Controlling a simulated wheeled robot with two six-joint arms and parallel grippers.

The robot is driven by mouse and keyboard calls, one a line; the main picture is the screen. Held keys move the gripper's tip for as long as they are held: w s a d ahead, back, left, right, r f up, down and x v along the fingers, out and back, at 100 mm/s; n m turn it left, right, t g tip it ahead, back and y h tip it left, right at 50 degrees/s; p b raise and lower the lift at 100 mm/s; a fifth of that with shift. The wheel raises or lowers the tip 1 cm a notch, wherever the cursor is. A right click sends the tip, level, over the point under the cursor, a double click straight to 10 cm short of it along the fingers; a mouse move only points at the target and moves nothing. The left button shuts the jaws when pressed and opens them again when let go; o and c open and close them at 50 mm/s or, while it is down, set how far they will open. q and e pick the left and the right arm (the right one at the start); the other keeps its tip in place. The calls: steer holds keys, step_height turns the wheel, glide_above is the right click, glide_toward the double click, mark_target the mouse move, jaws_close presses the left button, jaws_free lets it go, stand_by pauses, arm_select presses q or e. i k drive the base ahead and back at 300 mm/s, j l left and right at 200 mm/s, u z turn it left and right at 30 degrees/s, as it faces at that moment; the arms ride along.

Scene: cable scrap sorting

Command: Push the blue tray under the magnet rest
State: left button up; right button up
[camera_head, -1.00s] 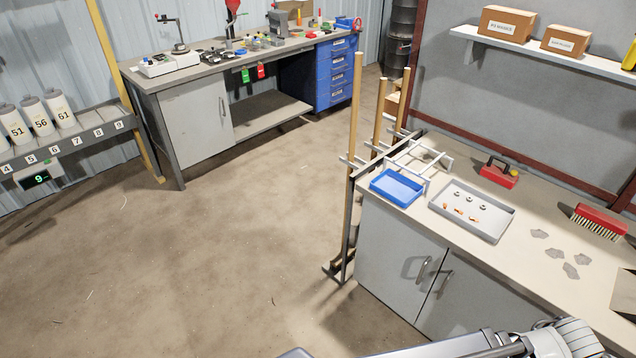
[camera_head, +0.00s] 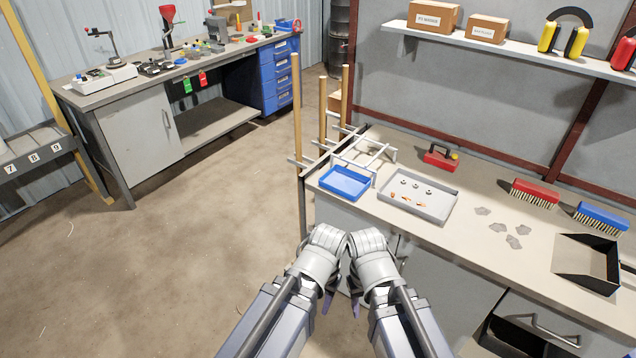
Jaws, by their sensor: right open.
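The blue tray (camera_head: 346,184) lies empty at the left end of the workbench. A white rail frame (camera_head: 372,160), which looks like the magnet rest, stands just behind and to the right of it. The tray's far edge is close to the frame's legs; whether it reaches beneath the rails I cannot tell. A red block with a black handle (camera_head: 440,158), perhaps the magnet, sits on the bench farther back. My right gripper (camera_head: 355,304) is open, low in front of the bench and apart from the tray. My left gripper (camera_head: 327,299) hangs beside it, its jaws mostly hidden.
A grey tray (camera_head: 446,207) with nuts and copper bits stands right of the blue tray. Grey scraps, a red brush (camera_head: 535,193), a blue brush (camera_head: 601,218) and a black dustpan (camera_head: 588,262) lie farther right. Wooden poles (camera_head: 297,110) stand at the bench's left end.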

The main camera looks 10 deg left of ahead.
mark_target(350, 184)
steer(key=i+j+z, duration=0.35)
steer(key=i+j, duration=0.7)
